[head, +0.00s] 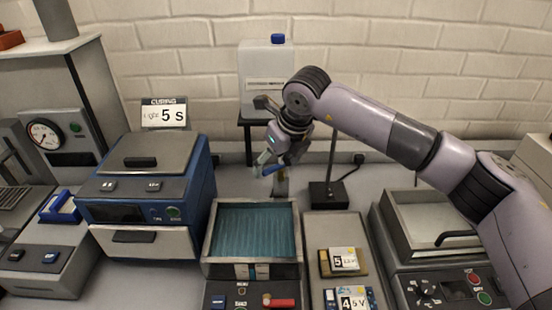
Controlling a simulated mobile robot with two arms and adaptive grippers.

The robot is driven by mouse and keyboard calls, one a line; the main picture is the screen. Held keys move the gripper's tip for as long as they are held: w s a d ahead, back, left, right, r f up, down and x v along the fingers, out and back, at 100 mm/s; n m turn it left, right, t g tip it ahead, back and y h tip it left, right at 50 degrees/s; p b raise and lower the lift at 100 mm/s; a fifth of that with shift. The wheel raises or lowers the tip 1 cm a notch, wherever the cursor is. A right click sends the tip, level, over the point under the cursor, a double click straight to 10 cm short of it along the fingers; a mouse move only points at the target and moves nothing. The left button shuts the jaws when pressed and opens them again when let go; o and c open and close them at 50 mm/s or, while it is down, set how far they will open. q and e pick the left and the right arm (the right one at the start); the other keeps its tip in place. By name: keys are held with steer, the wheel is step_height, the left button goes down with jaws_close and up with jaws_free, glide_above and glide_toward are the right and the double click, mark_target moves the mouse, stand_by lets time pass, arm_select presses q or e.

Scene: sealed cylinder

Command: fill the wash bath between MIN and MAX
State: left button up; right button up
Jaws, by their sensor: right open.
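The wash bath (299,262) is an open rectangular metal tank in the lower middle of the head view. Its inside shows a teal, streaked surface, but I cannot read a level against MIN or MAX. A small gauge-like window (252,271) is on its front, too small to read. A white canister (258,66) with a blue cap stands on a dark stand behind the bath. My right gripper (272,168) is open, pointing down behind the bath. It is close to a small upright fitting (281,187); contact cannot be told. My left gripper is out of view.
A blue curing oven (150,200) stands left of the bath. To the right are a tray with labelled cards (343,261) and a metal basin machine (440,225). A dark stand base (331,194) is behind the tray. A red piece (281,302) lies on the front panel.

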steer(key=shift+f, duration=0.1)
steer(key=shift+c, duration=0.5)
steer(key=c, duration=1.1)
steer(key=shift+o, duration=0.2)
steer(key=shift+a+f+m+b, duration=0.1)
steer(key=shift+m+b, duration=0.2)
steer(key=shift+b, duration=0.45)
steer(key=m+b, duration=0.1)
steer(key=m+h+b, duration=0.1)
steer(key=b, duration=0.1)
steer(key=m+b, duration=0.1)
steer(key=shift+w+a+f+t+b, duration=0.1)
steer(key=shift+w+a+t+b, duration=0.2)
steer(key=shift+t+b, duration=0.1)
steer(key=shift+w+a+r+m+h+b, duration=0.15)
steer(key=shift+m+h+b, duration=0.25)
steer(key=shift+m+b, duration=0.4)
steer(key=shift+w+r+m+h+b, duration=0.15)
steer(key=shift+m+h+b, duration=0.35)
steer(key=shift+m, duration=0.5)
steer(key=o, duration=1.2)
steer(key=shift+c, duration=0.2)
